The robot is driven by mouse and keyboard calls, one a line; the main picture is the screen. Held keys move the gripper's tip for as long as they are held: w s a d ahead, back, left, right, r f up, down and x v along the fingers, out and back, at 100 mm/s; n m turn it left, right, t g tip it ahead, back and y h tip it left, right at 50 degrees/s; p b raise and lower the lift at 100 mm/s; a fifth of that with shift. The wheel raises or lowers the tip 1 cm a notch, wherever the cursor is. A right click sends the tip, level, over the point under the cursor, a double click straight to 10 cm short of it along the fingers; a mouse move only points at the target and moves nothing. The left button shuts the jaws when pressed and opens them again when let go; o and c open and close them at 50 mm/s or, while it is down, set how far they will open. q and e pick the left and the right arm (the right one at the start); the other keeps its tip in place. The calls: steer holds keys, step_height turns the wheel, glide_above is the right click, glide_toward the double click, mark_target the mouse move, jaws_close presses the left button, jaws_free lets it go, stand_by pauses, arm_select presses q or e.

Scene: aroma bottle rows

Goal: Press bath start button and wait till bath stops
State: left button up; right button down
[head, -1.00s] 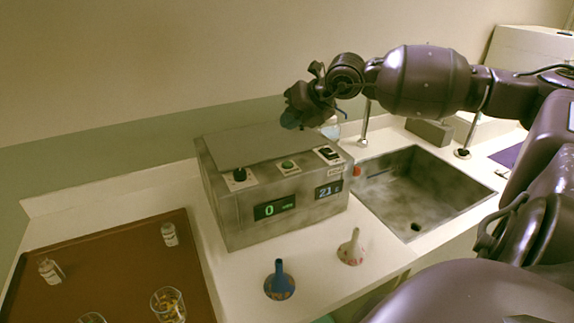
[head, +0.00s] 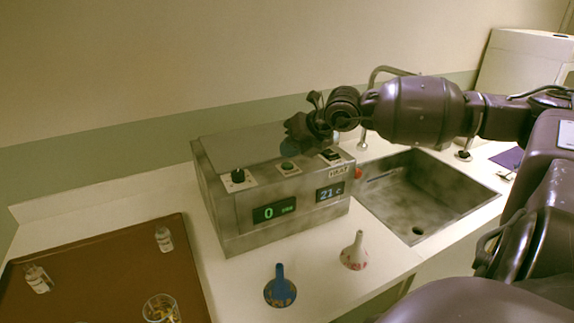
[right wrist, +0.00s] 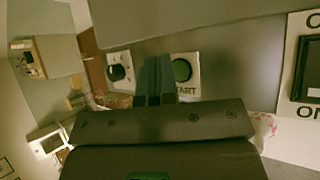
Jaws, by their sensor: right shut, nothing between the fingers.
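The bath is a grey metal box (head: 232,209) on the counter. The displays read 0 min and 21 C. My right gripper (head: 291,148) is shut and empty, just above and behind the start button in the head view. My left gripper is not in view.
A sink (head: 420,190) with a tap is right of the bath. A blue funnel (head: 280,290) and a white funnel (head: 355,254) stand in front. A brown tray (head: 110,270) with small bottles and a glass (head: 161,308) is at the left.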

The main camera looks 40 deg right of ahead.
stand_by(0.9)
stand_by(0.8)
steer(key=shift+f, duration=0.2)
steer(key=shift+f, duration=0.25)
stand_by(0.3)
